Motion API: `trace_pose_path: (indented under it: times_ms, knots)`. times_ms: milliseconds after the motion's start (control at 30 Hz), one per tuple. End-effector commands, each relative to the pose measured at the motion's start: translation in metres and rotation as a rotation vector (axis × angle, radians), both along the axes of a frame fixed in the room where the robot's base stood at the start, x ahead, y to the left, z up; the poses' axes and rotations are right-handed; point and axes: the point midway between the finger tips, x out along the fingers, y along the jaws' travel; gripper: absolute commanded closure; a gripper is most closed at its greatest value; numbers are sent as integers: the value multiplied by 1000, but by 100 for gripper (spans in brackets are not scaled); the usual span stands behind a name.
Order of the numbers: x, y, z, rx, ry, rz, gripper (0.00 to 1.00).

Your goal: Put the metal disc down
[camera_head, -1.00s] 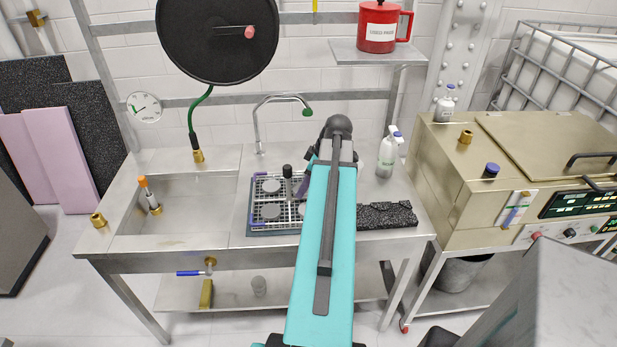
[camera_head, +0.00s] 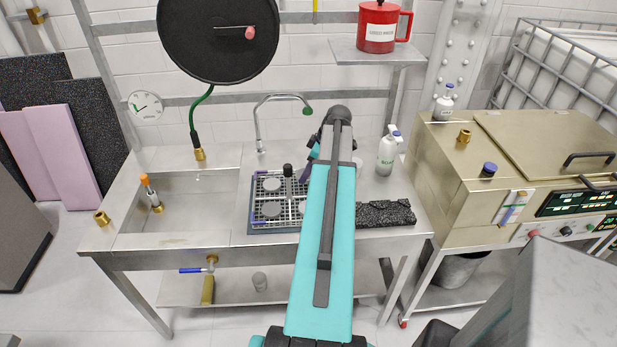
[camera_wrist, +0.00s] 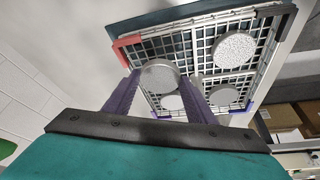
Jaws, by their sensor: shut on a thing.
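My gripper (camera_wrist: 158,85) is shut on a metal disc (camera_wrist: 159,75), a pale round plate held between the two purple fingertips in the wrist view. A wire-grid rack (camera_wrist: 187,66) with coloured corners lies beyond it. Other discs sit in the rack: a speckled one (camera_wrist: 236,50), one lower right (camera_wrist: 223,95) and one partly behind the fingers (camera_wrist: 171,102). In the head view the rack (camera_head: 257,221) is on the steel bench, left of my arm. There my gripper (camera_head: 307,172) is near the rack's back right side, and the held disc is hidden.
A black knob (camera_head: 288,170) stands up at the rack. A sink basin (camera_head: 180,213) is to its left, a faucet (camera_head: 258,130) behind. A spray bottle (camera_head: 387,154) and black speckled slab (camera_head: 384,213) are to the right of my arm.

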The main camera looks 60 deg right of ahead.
Motion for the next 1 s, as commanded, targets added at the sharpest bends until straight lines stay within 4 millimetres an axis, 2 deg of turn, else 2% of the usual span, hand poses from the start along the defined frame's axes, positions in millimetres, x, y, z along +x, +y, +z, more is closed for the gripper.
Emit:
trace_pose_path:
  times_ms: [233,633,1000]
  knots:
    - [0,0,-5,2,1,0,75]
    - [0,0,-33,1,0,-1,75]
    - [0,0,-36,0,0,0,75]
